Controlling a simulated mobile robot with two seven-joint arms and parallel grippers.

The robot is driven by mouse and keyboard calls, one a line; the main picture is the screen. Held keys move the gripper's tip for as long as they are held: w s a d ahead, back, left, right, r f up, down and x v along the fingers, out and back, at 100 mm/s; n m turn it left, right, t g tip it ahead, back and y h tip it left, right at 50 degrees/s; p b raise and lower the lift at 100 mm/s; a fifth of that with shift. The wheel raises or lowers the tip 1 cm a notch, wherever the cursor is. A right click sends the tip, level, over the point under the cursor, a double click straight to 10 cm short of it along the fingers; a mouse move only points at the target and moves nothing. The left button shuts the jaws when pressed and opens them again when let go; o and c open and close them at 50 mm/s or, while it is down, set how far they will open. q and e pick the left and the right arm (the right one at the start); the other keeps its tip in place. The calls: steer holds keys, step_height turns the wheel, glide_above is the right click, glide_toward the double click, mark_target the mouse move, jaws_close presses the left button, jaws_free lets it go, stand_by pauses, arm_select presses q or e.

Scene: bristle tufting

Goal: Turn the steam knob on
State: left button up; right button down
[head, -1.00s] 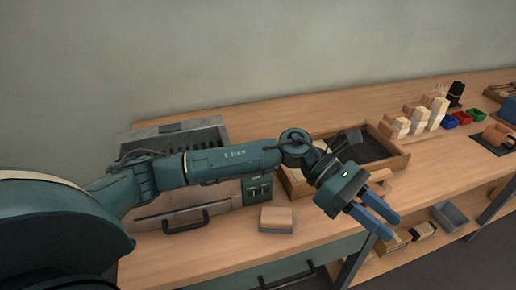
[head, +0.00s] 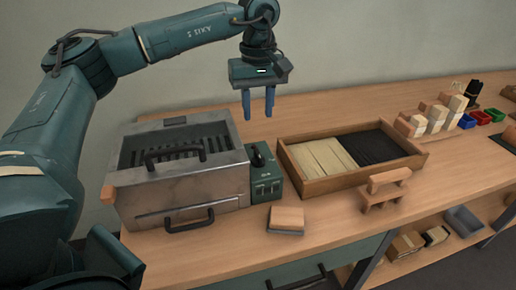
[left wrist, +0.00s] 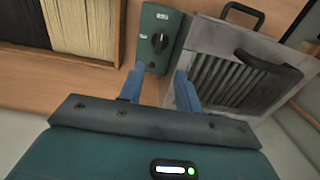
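The steam knob is a black knob (head: 257,156) on a small green control box (head: 266,186) beside the metal steamer (head: 190,183). In the left wrist view the knob (left wrist: 160,42) sits on the green panel (left wrist: 157,20) with small white labels. My left gripper (head: 258,115) points down above and behind the control box, apart from the knob. Its two blue fingers are spread with nothing between them. In the left wrist view the knob appears beyond and between the fingertips (left wrist: 160,74). My right gripper is not in view.
A wooden tray (head: 310,187) of pale and black bristles lies right of the control box. A block (head: 286,218) lies in front, and a wooden stand (head: 384,190) is at the tray's front right.

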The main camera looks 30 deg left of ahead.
mark_target(258, 153)
arm_select(q)
step_height(258, 153, down, 12)
steer(key=shift+r, duration=0.25)
jaws_close()
stand_by(0.4)
